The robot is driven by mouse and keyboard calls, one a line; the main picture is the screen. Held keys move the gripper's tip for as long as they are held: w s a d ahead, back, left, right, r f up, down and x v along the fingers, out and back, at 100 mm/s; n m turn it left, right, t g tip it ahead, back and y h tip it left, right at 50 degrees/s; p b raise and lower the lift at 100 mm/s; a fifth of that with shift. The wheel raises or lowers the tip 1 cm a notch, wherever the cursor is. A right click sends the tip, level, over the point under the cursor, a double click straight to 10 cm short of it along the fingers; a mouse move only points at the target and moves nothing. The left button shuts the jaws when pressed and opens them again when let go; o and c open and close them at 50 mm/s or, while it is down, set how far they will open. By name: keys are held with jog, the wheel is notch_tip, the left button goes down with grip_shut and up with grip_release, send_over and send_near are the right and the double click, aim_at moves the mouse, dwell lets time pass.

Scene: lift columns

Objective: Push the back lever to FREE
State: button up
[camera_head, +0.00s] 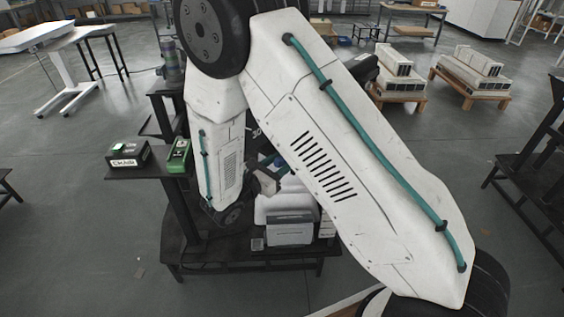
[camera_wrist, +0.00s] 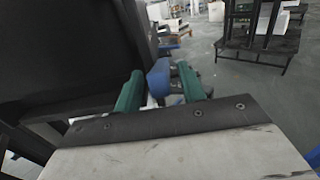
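My gripper (camera_wrist: 161,72) shows in the wrist view as two green fingers standing apart. A blue knob-like piece (camera_wrist: 159,79) shows between them, closer to the right finger. It may be the lever's handle, but I cannot tell whether a finger touches it. A narrow light gap shows beside the left finger. In the head view my white arm covers most of the lift column and hides the fingertips. A small blue part (camera_head: 283,173) shows between the arm links. No FREE marking is readable, and I cannot tell the back lever from any other.
A dark stand (camera_head: 200,252) carries a grey box (camera_head: 289,229). A large dark panel (camera_wrist: 65,50) fills the wrist view's left. Open floor lies left of the stand.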

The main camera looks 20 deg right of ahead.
jog(key=shift+d, duration=0.15)
grip_shut()
jog(key=shift+d, duration=0.15)
jog(key=shift+f, duration=0.35)
notch_tip(320, 180, down, 7)
jog(key=shift+d, duration=0.2)
dwell(0.6)
jog(key=shift+w+r, duration=0.1)
jog(key=shift+r, duration=0.05)
